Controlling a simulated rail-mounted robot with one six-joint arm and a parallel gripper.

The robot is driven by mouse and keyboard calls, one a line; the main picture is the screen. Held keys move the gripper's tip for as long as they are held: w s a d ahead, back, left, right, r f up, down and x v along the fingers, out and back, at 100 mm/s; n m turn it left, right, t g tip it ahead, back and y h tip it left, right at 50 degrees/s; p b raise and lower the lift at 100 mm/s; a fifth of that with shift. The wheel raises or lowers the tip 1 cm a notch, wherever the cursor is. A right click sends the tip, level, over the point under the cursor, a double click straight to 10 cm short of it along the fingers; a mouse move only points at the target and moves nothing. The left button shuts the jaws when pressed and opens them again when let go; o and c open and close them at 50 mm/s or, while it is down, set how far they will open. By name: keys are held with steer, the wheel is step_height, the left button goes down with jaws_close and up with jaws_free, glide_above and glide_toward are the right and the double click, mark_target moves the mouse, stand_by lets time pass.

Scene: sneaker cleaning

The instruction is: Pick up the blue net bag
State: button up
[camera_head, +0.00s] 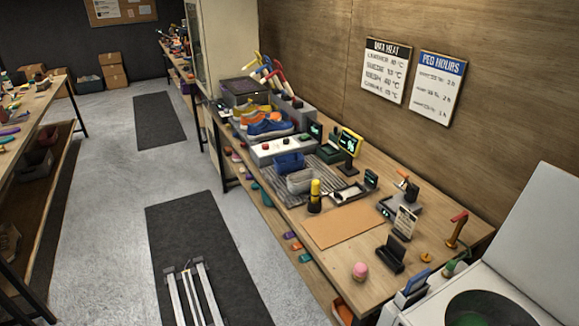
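A blue, open-topped item (289,162) sits on the workbench (370,262) along the right wall, just behind a similar grey item (300,182). It may be the blue net bag, but at this size I cannot make out any netting. Both rest on or beside a dark ribbed mat (330,173).
A brown board (343,227) lies bare in front. Dark floor mats (190,235) line the aisle.

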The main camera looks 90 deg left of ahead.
steer(key=o, duration=1.5)
steer(key=shift+o, duration=0.2)
